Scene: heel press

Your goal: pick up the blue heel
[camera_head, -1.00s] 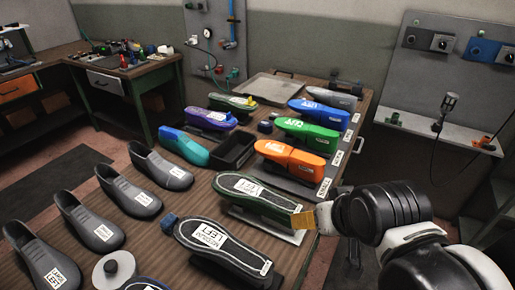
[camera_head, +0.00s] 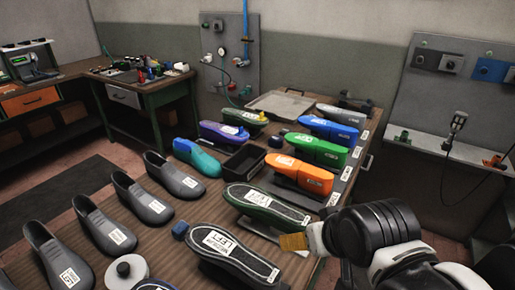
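A small blue block, which looks like the blue heel (camera_head: 180,230), rests on the wooden table, just left of the toe of a black-soled shoe form labelled LEFT (camera_head: 232,253). A darker blue block (camera_head: 276,141) sits farther back, near the orange form; it is small in view. My gripper (camera_head: 294,242) reaches in from the right, with a tan tip over the table's right side. It is well to the right of the blue heel and apart from it. Only its side shows, so I cannot see whether the fingers are apart.
A green black-soled form (camera_head: 265,206) stands just behind my gripper. Orange (camera_head: 299,172), green, blue, purple and teal forms fill the back of the table (camera_head: 150,240). Grey shoes (camera_head: 105,228) line the left. A black tray (camera_head: 243,161) lies between the forms.

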